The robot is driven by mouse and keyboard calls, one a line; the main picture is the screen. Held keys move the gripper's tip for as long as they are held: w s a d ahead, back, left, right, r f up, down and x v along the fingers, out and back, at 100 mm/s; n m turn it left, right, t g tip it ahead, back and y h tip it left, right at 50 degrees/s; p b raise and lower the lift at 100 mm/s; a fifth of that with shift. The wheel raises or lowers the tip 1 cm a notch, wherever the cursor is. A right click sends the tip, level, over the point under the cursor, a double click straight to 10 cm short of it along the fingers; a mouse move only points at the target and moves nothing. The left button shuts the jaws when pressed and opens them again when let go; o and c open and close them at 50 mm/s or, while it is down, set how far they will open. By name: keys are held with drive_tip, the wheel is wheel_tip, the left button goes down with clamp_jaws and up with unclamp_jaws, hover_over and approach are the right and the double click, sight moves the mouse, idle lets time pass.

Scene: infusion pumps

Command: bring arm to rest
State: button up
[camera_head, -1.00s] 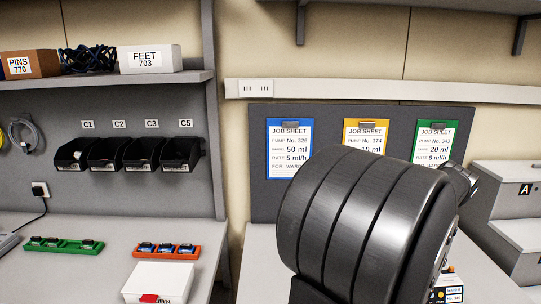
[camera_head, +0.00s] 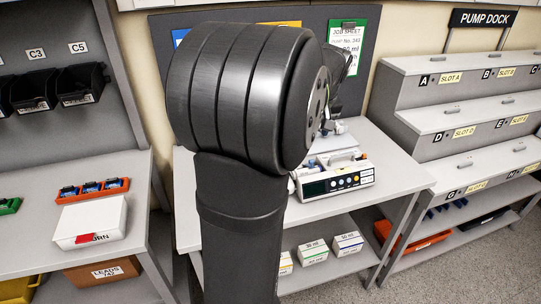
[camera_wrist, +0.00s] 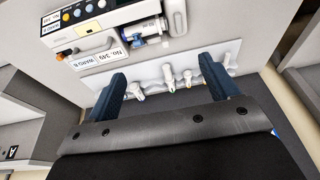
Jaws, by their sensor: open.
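My arm fills the middle of the head view and hides much of the bench behind it. My gripper (camera_wrist: 165,85) shows in the wrist view with its two blue fingers wide apart and nothing between them. Beyond the fingers is a pale strip with several small white pegs or fittings. A white infusion pump (camera_head: 335,180) stands on the middle bench (camera_head: 390,190), right of my arm. The gripper is apart from the pump.
A stepped pump dock (camera_head: 455,120) with lettered slots stands at right; its visible slots look empty. Job sheets (camera_head: 345,50) hang behind my arm. A white box (camera_head: 90,222) and an orange tray (camera_head: 92,190) sit on the left bench. Small boxes (camera_head: 348,243) stand on the lower shelf.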

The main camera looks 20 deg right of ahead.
drive_tip(key=o, duration=0.4)
drive_tip(key=w+a+g, duration=0.1)
drive_tip(key=w+a, duration=0.1)
drive_tip(key=w+a+g, duration=0.2)
drive_tip(key=w, duration=0.1)
drive_tip(key=shift+w+a+r, duration=0.15)
drive_tip(key=shift+w+r, duration=0.05)
drive_tip(key=shift+c, duration=0.2)
wheel_tip(320, 180, down, 10)
drive_tip(key=shift+r, duration=0.1)
wheel_tip(320, 180, up, 10)
idle(0.4)
